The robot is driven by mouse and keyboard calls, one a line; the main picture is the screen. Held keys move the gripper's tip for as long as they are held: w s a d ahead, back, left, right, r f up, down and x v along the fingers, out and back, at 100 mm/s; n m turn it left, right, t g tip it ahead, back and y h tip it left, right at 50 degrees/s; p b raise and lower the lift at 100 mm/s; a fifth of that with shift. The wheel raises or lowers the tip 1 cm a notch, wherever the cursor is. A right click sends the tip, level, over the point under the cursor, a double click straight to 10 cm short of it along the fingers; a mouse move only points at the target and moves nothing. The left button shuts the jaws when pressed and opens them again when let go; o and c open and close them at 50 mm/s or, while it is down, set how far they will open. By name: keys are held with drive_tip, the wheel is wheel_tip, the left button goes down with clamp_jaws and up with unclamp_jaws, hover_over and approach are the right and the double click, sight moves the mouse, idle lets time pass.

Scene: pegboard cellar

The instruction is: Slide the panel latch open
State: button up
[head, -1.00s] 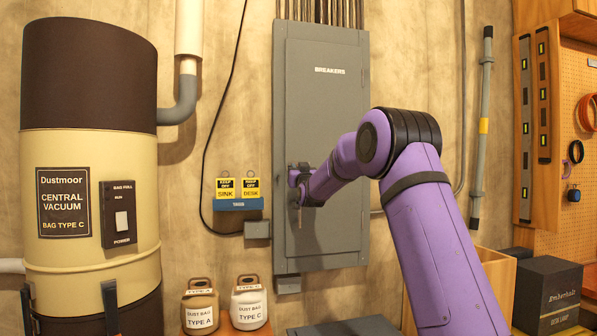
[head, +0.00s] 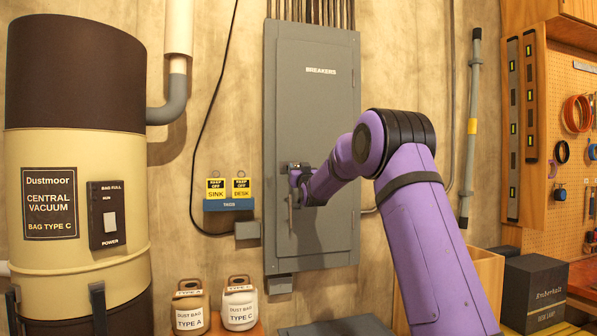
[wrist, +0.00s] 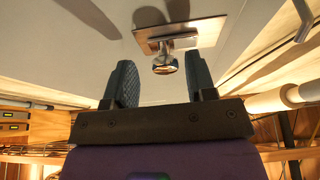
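The grey breaker panel (head: 325,120) is on the wall in the head view, its door shut flat. Its latch is a metal plate (wrist: 205,32) with a shiny knob (wrist: 168,62), seen close up in the wrist view; in the head view the latch plate (head: 291,166) is small and partly hidden by my gripper (head: 295,182). In the wrist view my gripper (wrist: 163,80) is open, its two dark fingers apart. The knob appears between the fingertips, nearer the right one, with gaps on both sides. Whether it lies within their reach in depth is unclear.
A tag rack (head: 229,204) and a grey box (head: 247,230) are on the wall left of the panel. The vacuum (head: 125,180) stands far left, with dust bag jars (head: 240,308) below. A pegboard (head: 570,190) is at the right.

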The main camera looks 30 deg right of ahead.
drive_tip(key=v, duration=1.1)
drive_tip(key=shift+w, duration=0.1)
drive_tip(key=s+a+f+n+g+y, duration=0.15)
drive_tip(key=s+a+g+y, duration=0.45)
drive_tip(key=s+a, duration=1.05)
drive_tip(key=s+a+f+g, duration=0.2)
drive_tip(key=s+f+g, duration=0.1)
drive_tip(key=s, duration=0.7)
drive_tip(key=s+a+f+n+g, duration=0.1)
drive_tip(key=s+f+g, duration=0.3)
drive_tip(key=s, duration=0.6)
drive_tip(key=s+a+f+g, duration=0.3)
drive_tip(key=s+f, duration=0.2)
drive_tip(key=s, duration=0.5)
drive_tip(key=shift+s+n, duration=0.35)
drive_tip(key=shift+a, duration=0.15)
